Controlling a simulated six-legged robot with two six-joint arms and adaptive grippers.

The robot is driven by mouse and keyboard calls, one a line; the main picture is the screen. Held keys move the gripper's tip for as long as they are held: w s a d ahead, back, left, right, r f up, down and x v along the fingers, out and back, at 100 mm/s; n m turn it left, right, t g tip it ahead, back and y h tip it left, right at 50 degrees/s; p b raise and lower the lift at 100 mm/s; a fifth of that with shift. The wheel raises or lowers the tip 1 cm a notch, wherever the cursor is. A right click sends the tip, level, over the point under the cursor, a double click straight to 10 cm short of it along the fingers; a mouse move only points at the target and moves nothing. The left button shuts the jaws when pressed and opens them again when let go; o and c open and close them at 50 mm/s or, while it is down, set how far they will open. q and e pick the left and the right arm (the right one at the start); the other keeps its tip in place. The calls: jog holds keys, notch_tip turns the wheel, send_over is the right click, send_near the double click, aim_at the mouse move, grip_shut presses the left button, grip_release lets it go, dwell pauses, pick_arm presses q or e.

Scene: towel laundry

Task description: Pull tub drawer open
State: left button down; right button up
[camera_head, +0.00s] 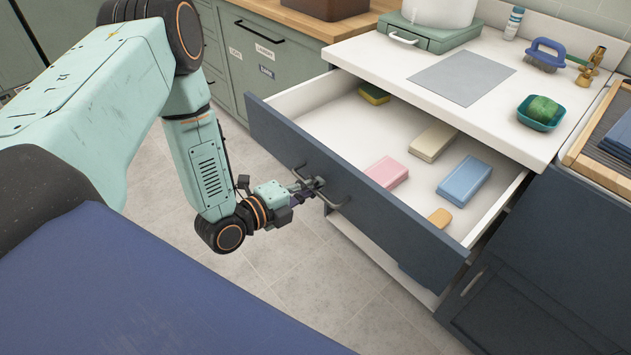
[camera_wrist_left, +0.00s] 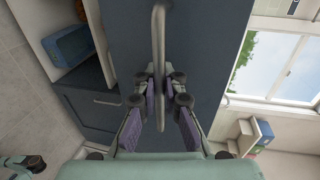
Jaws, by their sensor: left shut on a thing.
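The tub drawer (camera_head: 345,185) has a dark blue front and a white inside, and it stands well out from the white-topped cabinet. A bar handle (camera_head: 327,186) is on its front. My left gripper (camera_head: 314,186) is at the handle, shut on it. In the left wrist view the handle (camera_wrist_left: 159,40) runs between the two purple-padded fingers of the gripper (camera_wrist_left: 160,90), against the dark drawer front (camera_wrist_left: 195,60). My right gripper shows in neither view.
The drawer holds a yellow-green sponge (camera_head: 374,93) and pink (camera_head: 386,172), cream (camera_head: 433,141) and blue (camera_head: 465,181) blocks. A brush (camera_head: 546,54) and a teal dish (camera_head: 541,113) stand on the white top. Tiled floor (camera_head: 290,260) is clear before the drawer.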

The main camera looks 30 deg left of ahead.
pick_arm(q)
jog(key=shift+w+r, duration=0.15)
jog(key=c, duration=1.5)
grip_release()
jog(key=shift+o, duration=0.2)
jog(key=v, duration=1.2)
